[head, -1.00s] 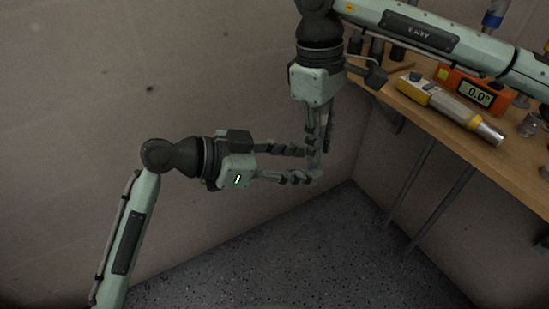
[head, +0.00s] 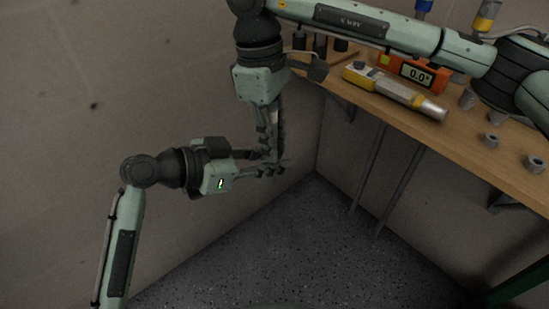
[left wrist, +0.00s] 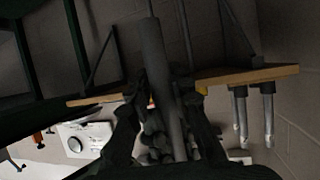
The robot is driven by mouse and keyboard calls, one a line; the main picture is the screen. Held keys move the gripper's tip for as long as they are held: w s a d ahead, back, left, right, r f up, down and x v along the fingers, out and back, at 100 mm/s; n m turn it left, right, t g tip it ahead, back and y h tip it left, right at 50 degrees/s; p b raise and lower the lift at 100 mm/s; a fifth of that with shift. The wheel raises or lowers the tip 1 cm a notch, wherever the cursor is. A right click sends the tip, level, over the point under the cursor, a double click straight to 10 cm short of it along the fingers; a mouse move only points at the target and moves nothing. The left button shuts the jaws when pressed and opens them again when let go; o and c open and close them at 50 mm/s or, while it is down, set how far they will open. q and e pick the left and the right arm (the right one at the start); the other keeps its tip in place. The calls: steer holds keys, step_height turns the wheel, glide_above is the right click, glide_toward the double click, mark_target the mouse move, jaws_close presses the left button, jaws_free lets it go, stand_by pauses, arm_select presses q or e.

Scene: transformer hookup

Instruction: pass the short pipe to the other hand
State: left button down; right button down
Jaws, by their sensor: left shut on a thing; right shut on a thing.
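The short pipe (left wrist: 152,50) is a dark grey tube standing lengthwise between the fingers of my left gripper (left wrist: 165,95) in the left wrist view. In the head view my left gripper (head: 270,164) reaches in from the left, its fingers closed around the pipe. My right gripper (head: 272,150) points down from above, its fingers crossing those of the left at the same spot and shut on the pipe. The pipe is mostly hidden by the fingers in the head view. Both grippers hold it in the air, clear of the bench.
A wooden bench (head: 445,138) runs along the right. On it lie a yellow and grey tool (head: 395,90), an orange meter (head: 418,72) reading 0.0°, and several grey rings, one near the edge (head: 490,140). A bare wall stands left; the speckled floor (head: 290,245) below is clear.

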steer(key=shift+w, duration=0.2)
steer(key=c, duration=1.7)
jaws_free()
steer(key=o, duration=0.4)
steer(key=shift+s, duration=0.1)
